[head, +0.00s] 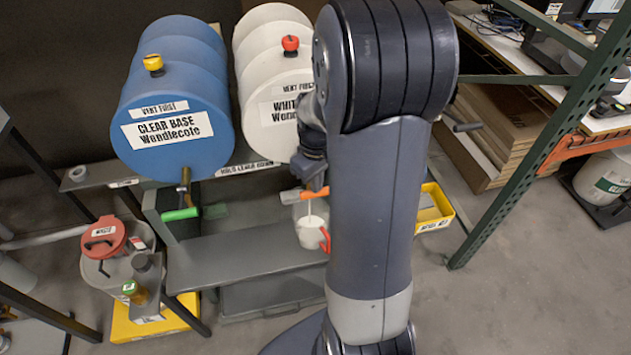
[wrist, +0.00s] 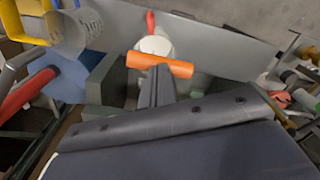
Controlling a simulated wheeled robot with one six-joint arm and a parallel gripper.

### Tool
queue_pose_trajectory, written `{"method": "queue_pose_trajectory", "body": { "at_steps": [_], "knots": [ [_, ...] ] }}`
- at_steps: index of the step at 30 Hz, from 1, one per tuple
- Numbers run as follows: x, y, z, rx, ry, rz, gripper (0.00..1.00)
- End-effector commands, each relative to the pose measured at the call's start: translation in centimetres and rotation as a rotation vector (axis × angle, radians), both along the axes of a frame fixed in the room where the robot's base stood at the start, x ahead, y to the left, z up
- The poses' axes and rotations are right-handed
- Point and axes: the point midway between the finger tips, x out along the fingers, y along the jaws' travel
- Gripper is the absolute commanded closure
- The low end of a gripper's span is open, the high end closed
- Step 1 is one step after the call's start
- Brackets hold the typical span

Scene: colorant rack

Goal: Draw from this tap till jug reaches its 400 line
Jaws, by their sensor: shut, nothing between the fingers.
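The white drum (head: 275,85) lies on its side with a red vent cap (head: 290,44). Its tap has an orange lever (head: 290,196), which also shows crosswise in the wrist view (wrist: 160,65). A thin white stream (head: 309,208) falls from the tap into the jug (head: 309,235). The jug is pale with a red handle (head: 325,240) and stands upright on the grey shelf (head: 235,259). Its 400 line and fill level are not readable. My gripper (wrist: 157,82) is shut and empty, its fingertips at the lever, seemingly touching it; my arm hides part of the drum.
A blue CLEAR BASE drum (head: 170,95) with a yellow cap and a green-lever tap (head: 180,214) is on the left. A red-lidded can (head: 103,237) stands at the lower left. A yellow tray (head: 436,205) and a green rack post (head: 545,140) are on the right.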

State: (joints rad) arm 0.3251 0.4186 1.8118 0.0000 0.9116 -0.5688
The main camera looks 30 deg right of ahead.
Motion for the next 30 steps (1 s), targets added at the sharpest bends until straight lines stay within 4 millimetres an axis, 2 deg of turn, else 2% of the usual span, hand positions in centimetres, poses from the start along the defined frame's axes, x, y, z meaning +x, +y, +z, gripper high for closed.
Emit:
{"method": "queue_pose_trajectory", "body": {
  "at_steps": [14, 24, 30],
  "knots": [
    [0.0, 0.0, 0.1, 0.0, 0.0, 0.0, 1.0],
    [0.0, 0.0, 3.4, 0.0, 0.0, 0.0, 1.0],
    [0.0, 0.0, 3.5, 0.0, 0.0, 0.0, 1.0]
  ]
}}
